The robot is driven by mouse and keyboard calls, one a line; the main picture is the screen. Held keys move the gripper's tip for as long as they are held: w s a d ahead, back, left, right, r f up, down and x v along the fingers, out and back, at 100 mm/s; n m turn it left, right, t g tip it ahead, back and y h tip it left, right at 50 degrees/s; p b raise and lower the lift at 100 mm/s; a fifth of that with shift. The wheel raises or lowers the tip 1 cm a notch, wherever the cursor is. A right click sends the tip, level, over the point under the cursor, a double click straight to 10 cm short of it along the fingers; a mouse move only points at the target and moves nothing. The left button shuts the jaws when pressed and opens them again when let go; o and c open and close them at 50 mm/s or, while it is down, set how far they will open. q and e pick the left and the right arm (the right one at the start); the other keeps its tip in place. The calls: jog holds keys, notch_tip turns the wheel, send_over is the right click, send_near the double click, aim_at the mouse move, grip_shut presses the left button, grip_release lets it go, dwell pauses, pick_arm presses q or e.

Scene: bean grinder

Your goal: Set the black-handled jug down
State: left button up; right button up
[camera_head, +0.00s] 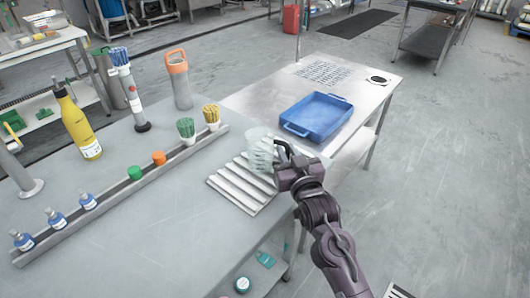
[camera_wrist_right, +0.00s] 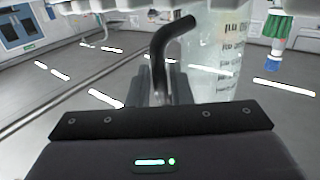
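The black-handled jug (camera_head: 260,150) is clear, with dark print on its side. In the head view it is at the far right end of the ribbed white mat (camera_head: 241,185). I cannot tell whether its base touches the mat or hangs just above it. My right gripper (camera_head: 287,162) is at the jug's right side, shut on the black handle (camera_head: 282,147). In the right wrist view the curved handle (camera_wrist_right: 161,62) rises from between the fingers (camera_wrist_right: 158,88), with the printed jug wall (camera_wrist_right: 214,58) beside it. My left gripper is not in view.
A rail (camera_head: 120,193) with coloured caps, small bottles and two brush pots runs left of the mat. A blue tray (camera_head: 318,117) stands on the adjoining table behind the jug. A yellow bottle (camera_head: 77,125) and an orange-topped container (camera_head: 180,82) stand further left. The grey tabletop before the rail is clear.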

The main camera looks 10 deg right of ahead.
grip_shut()
jog(key=shift+r, duration=0.1)
